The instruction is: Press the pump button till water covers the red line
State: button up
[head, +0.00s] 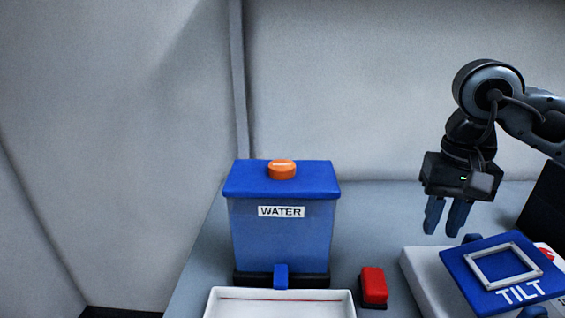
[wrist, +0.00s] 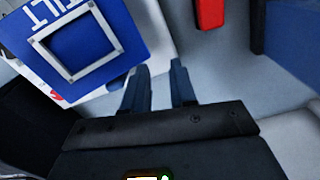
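A blue water tank (head: 280,235) with a "WATER" label and an orange cap (head: 282,169) stands at the centre of the head view. A white tray (head: 213,306) with a red line (head: 280,299) across its inside sits below the tank's blue spout (head: 281,276); I cannot tell whether it holds water. A red button block (head: 373,286) on a dark base is right of the tray. It also shows at the top of the wrist view (wrist: 210,14). My gripper (head: 446,218) hangs fingers down, apart from the button, up and to its right. Its fingers are slightly apart and empty.
A blue panel marked "TILT" (head: 515,297) with a pale square frame (head: 503,266) sits on a white box (head: 420,272) at the right, close below my gripper. A dark object stands at the far right. Walls close the back and left.

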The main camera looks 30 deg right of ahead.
grip_shut()
dwell(1.0)
